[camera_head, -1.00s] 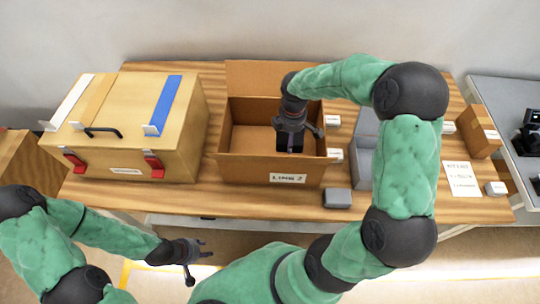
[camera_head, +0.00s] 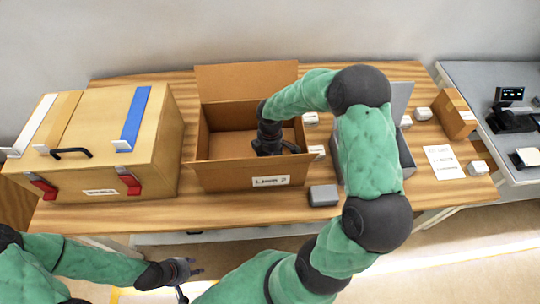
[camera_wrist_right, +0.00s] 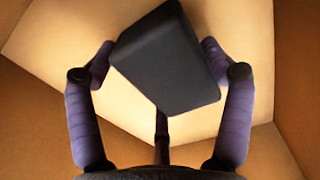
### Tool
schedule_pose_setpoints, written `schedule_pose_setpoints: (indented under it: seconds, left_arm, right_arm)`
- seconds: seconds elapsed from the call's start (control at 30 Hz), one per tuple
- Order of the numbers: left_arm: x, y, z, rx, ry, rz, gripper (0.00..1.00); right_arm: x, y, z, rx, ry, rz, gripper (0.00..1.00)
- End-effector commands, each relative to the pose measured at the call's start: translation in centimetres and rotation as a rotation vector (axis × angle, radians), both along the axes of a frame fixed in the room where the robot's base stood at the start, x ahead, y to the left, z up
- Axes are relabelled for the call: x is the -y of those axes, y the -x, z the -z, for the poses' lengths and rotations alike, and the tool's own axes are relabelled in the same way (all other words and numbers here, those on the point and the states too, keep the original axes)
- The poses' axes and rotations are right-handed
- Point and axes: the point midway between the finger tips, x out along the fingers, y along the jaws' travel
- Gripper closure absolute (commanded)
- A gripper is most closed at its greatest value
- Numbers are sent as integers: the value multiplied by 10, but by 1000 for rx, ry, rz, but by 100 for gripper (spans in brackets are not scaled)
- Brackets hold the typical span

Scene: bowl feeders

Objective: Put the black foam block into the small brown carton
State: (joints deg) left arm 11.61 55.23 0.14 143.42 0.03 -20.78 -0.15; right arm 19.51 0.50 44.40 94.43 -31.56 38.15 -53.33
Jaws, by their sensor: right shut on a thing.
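The black foam block (camera_wrist_right: 165,60) shows in the right wrist view between the two fingers of my right gripper (camera_wrist_right: 158,62), which is shut on it. The block is tilted in that view, with brown carton walls and a pale floor around it. In the head view my right gripper (camera_head: 268,146) reaches down into the open brown carton (camera_head: 225,178), which has a label on its front and its back flap raised. The block is hard to make out there, hidden by the gripper. My left gripper (camera_head: 192,281) is open and empty in front of the table.
A large latched box (camera_head: 150,165) stands left of the carton. A small grey block (camera_head: 323,195), a grey open bin (camera_head: 406,155), small white boxes (camera_head: 424,113), a paper sheet (camera_head: 440,162) and a small brown box (camera_head: 453,114) are to the right. The wooden table's (camera_head: 120,215) front edge is mostly clear.

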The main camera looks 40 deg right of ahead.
Motion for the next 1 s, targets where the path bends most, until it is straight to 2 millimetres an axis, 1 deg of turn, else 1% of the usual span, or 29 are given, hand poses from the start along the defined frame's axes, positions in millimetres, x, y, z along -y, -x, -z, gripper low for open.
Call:
schedule_pose_setpoints:
  seconds: [0.13, 0.27, 0.3, 0.33, 0.37, 0.77, 0.87, 0.97, 1.0]
  left_arm:
    - [0, 0, -1, 0, 0, 0, 60]
    - [0, 0, 1, 0, 0, 0, 60]
    - [0, 0, 1, 0, 0, 0, 60]
    - [0, 0, 1, 0, 0, 0, 60]
    - [0, 0, 1, 0, 0, 0, 60]
    - [0, 0, 0, 0, 0, 0, 60]
    - [0, 0, -4, 0, 0, 0, 60]
    - [0, 0, -9, 0, 0, 0, 60]
    - [0, 0, -12, 0, 0, 0, 60]
  right_arm:
    - [0, 0, -1, 1, 1, 0, 41]
    - [0, 0, 2, 1, 1, 0, 41]
    - [0, 0, 2, 1, 1, 0, 13]
    - [0, 0, 2, 1, 1, 0, 5]
    - [0, 0, 2, 1, 1, 0, 0]
    - [0, 0, 0, 1, 1, 0, 0]
    - [0, -1, -8, 2, 1, 0, 0]
    - [0, -1, -23, 4, 1, 0, 0]
    - [0, -1, -31, 4, 1, -1, 0]
